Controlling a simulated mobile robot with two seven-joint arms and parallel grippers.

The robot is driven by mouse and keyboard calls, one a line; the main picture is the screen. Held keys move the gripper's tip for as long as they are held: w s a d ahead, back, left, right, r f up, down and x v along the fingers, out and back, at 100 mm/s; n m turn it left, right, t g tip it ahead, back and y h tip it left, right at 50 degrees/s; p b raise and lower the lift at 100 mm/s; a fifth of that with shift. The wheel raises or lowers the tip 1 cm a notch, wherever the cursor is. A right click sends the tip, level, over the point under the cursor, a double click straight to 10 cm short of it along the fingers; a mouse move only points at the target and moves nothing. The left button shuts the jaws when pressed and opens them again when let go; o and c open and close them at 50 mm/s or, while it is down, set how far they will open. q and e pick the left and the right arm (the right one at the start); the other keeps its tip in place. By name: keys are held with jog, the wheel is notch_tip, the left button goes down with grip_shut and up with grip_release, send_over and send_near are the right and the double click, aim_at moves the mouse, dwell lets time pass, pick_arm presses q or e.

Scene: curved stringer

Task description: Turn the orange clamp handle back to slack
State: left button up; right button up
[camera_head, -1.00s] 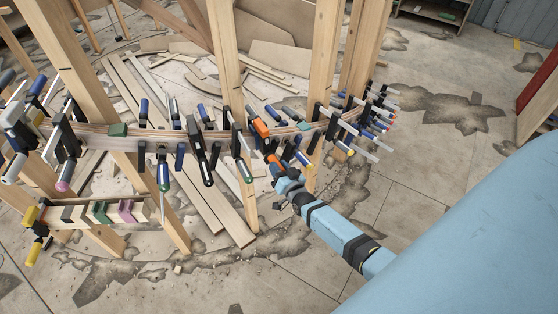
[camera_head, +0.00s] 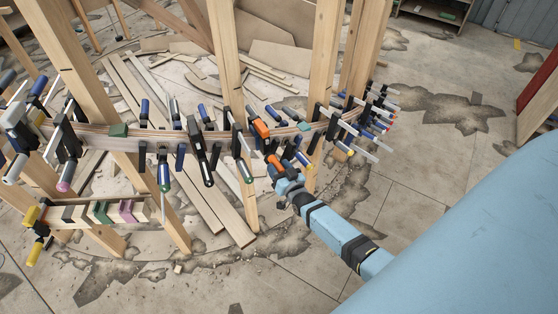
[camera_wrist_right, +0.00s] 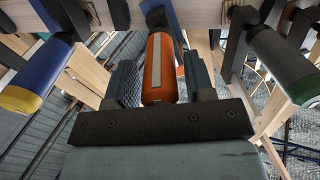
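The orange clamp sits on the curved wooden strip, its orange upper part (camera_head: 261,128) above and its orange handle (camera_head: 273,161) hanging below. In the right wrist view the handle (camera_wrist_right: 160,68), with a pale stripe, lies between the two fingers of my right gripper (camera_wrist_right: 162,82). The fingers stand on either side of it, with a narrow dark gap at the right; touch at the left is hard to tell. In the head view my right gripper (camera_head: 280,170) is just below the clamp and partly hides the handle's end. My left gripper is not in view.
Blue-handled clamps crowd both sides; in the wrist view a blue-and-yellow handle (camera_wrist_right: 37,75) is at left and a dark handle with a green end (camera_wrist_right: 284,65) at right. A wooden post (camera_head: 322,80) stands close behind. The floor (camera_head: 420,190) at right is clear.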

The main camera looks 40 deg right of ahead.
jog(key=shift+o, duration=0.3)
jog(key=shift+s, duration=0.1)
jog(key=s+a+b, duration=0.1)
jog(key=s, duration=1.2)
jog(key=shift+s+a, duration=0.15)
jog(key=shift+s, duration=0.15)
jog(key=s+a+r+n+g+y+p, duration=0.1)
jog(key=s+a+r+n+g+y, duration=0.1)
jog(key=s+a, duration=0.4)
jog(key=s+a+r+n+g+y+p, duration=0.2)
jog(key=s+a+r+n+g+y, duration=0.1)
jog(key=s+a, duration=0.4)
jog(key=a+r+n+g, duration=0.1)
jog(key=a+g, duration=0.1)
jog(key=shift+a+n+p, duration=0.3)
jog(key=shift+r, duration=0.1)
jog(key=shift+d, duration=0.1)
